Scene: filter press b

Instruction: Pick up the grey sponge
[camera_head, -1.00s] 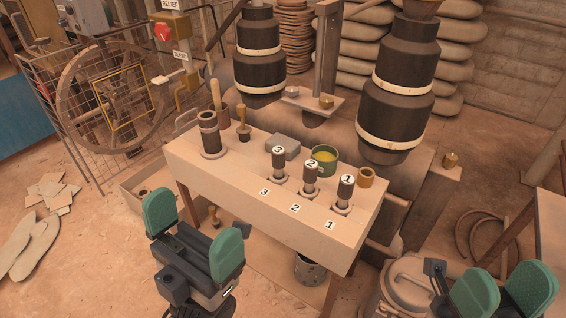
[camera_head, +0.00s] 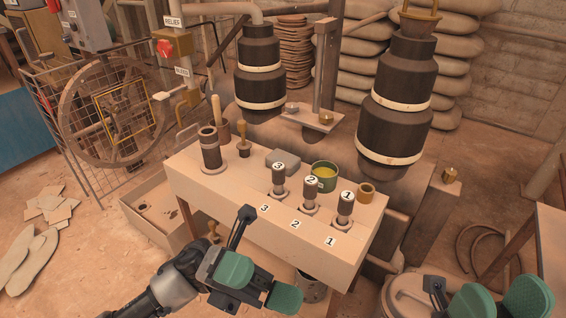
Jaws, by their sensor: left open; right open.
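The grey sponge (camera_head: 284,159) is a small grey block lying on the wooden bench (camera_head: 221,208), behind the plug marked 3 (camera_head: 279,181). My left gripper (camera_head: 262,285) has green fingers and is open and empty, low in front of the bench and well short of the sponge. My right gripper (camera_head: 503,302) is open and empty at the bottom right corner, far from the sponge. It is partly cut off by the frame edge.
Plugs marked 2 (camera_head: 311,195) and 1 (camera_head: 345,207) stand along the bench front. A green tin (camera_head: 325,174) with yellow contents stands right of the sponge. A dark cylinder (camera_head: 211,149) and a wooden-handled stamp (camera_head: 243,140) stand left. Large dark cylinders rise behind.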

